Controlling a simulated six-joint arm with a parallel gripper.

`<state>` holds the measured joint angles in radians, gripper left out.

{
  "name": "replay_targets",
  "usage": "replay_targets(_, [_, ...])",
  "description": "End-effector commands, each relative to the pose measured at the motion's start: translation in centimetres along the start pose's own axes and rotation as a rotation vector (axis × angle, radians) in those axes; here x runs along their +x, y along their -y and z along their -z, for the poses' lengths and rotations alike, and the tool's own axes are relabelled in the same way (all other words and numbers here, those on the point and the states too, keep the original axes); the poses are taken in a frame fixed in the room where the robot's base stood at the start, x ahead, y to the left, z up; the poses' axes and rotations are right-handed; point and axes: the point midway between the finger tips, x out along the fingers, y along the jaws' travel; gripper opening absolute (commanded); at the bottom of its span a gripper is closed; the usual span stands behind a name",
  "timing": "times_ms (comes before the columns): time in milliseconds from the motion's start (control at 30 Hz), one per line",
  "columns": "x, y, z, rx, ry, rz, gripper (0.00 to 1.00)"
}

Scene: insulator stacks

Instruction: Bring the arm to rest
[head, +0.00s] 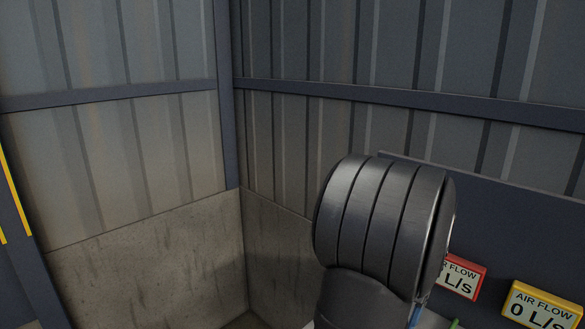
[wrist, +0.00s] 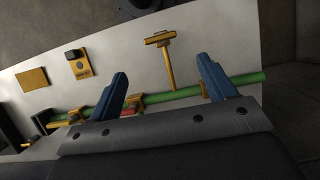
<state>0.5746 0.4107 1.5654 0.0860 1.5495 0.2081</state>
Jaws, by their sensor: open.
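My gripper (wrist: 164,88) shows in the wrist view with its two blue fingers spread wide apart. Nothing is held between the fingers. A green rod (wrist: 188,95) runs across the view behind the fingers, with orange-yellow fittings on it. I cannot tell how far the fingers are from the rod. The gripper does not show in the head view; a large dark ribbed joint, apparently part of my arm, fills the lower right there.
In the wrist view a white panel (wrist: 132,62) carries a yellow T-shaped handle (wrist: 168,58) and a yellow plate (wrist: 31,79). In the head view, a red-framed airflow sign (head: 465,277) and a yellow-framed one (head: 543,305) sit at lower right. Corrugated walls (head: 120,170) meet in a corner.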

Motion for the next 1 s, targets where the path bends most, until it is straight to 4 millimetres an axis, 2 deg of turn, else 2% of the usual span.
replay_targets(100, [2.5, 0.0, -0.1, 0.000, 0.003, -0.001, 0.76])
replay_targets(533, [11.2, 0.0, -0.1, -0.003, 0.005, -0.003, 0.76])
replay_targets(1000, [10.8, 0.6, -0.2, -0.549, 0.000, -0.228, 0.76])
